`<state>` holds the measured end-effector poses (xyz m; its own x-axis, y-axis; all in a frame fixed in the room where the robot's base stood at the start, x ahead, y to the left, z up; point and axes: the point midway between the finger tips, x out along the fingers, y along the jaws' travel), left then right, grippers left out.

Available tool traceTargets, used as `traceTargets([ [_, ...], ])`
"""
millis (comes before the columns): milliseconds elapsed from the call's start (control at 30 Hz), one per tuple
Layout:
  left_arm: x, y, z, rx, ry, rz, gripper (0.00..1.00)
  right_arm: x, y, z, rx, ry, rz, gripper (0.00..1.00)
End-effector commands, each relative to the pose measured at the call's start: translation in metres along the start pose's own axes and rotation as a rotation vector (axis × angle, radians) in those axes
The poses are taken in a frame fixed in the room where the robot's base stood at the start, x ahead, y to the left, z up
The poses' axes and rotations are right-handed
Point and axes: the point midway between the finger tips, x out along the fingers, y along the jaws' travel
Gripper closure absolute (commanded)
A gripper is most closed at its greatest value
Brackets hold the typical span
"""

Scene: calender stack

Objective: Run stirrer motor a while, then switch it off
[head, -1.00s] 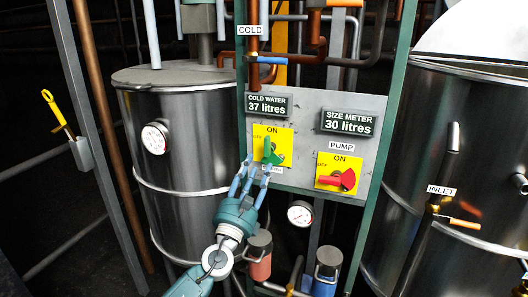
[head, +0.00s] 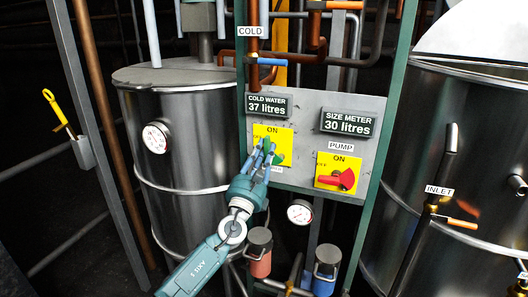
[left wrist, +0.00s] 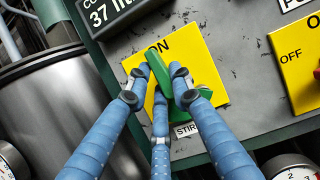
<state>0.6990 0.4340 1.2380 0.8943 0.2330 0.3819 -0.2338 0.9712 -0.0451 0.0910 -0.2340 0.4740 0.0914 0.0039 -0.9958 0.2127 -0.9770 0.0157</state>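The stirrer switch is a green knob (head: 266,143) on a yellow plate (head: 287,134) marked ON, on the grey panel. In the left wrist view the green handle (left wrist: 158,70) points up toward ON, tilted a little left. My left gripper (head: 262,153) is at this switch, coming from below. In the left wrist view its blue fingers (left wrist: 159,90) lie on either side of the handle and below it. I cannot tell whether they press on it. My right gripper is not in view.
To the right is the red pump switch (head: 336,180) on its own yellow plate. Displays read 37 litres (head: 268,106) and 30 litres (head: 348,123). Steel tanks stand left (head: 185,165) and right (head: 420,130). A gauge (head: 299,212) and pipes sit below the panel.

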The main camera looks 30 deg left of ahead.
Motion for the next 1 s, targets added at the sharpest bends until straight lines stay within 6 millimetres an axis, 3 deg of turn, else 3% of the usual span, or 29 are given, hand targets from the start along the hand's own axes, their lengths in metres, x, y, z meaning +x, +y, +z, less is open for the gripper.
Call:
traceTargets([
  [467,-0.0003,-0.0002,-0.0001,-0.083,-0.001,0.033,1.0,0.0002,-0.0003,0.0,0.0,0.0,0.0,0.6],
  [1000,-0.0012,0.002,-0.0023,-0.513,-0.001,0.209,1.0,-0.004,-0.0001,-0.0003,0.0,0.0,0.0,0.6],
])
